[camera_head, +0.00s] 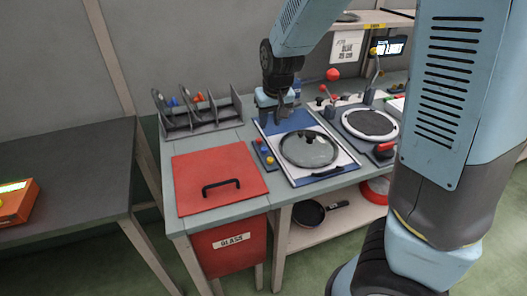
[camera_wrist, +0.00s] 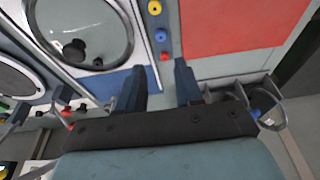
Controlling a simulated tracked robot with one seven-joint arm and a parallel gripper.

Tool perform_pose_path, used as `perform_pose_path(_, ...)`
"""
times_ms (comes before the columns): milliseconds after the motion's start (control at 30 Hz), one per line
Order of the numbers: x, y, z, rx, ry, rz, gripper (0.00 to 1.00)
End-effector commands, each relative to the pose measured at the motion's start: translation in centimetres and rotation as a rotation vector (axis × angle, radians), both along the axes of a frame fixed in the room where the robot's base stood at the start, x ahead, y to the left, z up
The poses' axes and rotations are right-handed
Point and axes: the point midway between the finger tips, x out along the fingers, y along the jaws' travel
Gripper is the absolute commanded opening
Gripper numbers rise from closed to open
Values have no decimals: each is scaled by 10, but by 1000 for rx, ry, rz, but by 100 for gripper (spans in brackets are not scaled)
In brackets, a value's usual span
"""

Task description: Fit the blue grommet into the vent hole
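The blue grommet (camera_wrist: 160,35) sits on a narrow blue-grey strip between a yellow grommet (camera_wrist: 154,8) and a red grommet (camera_wrist: 164,57). The strip (camera_head: 264,153) lies left of the glass lid in the head view. The round glass lid (camera_head: 308,149) has a metal rim and dark knob and rests on a blue and white panel; it also shows in the wrist view (camera_wrist: 85,30). I cannot clearly make out the vent hole. My gripper (camera_head: 283,107) is above the panel's back end. In the wrist view its fingers (camera_wrist: 161,68) are apart with nothing between, near the strip's red end.
A red cover (camera_head: 218,178) with a black handle lies left of the strip. A grey rack (camera_head: 198,112) stands at the back left. A round dark plate (camera_head: 370,124) and red-handled tool lie right of the lid. A dark table (camera_head: 70,180) stands at far left.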

Motion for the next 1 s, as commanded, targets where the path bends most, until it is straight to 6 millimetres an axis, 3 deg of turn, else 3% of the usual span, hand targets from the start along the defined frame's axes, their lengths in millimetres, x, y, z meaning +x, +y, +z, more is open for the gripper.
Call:
perform_pose_path(167,4,4,-12,-9,0,4,36)
perform_pose_path(700,21,8,-78,-8,0,1,36)
perform_pose_path(1000,26,9,-92,-7,0,3,36)
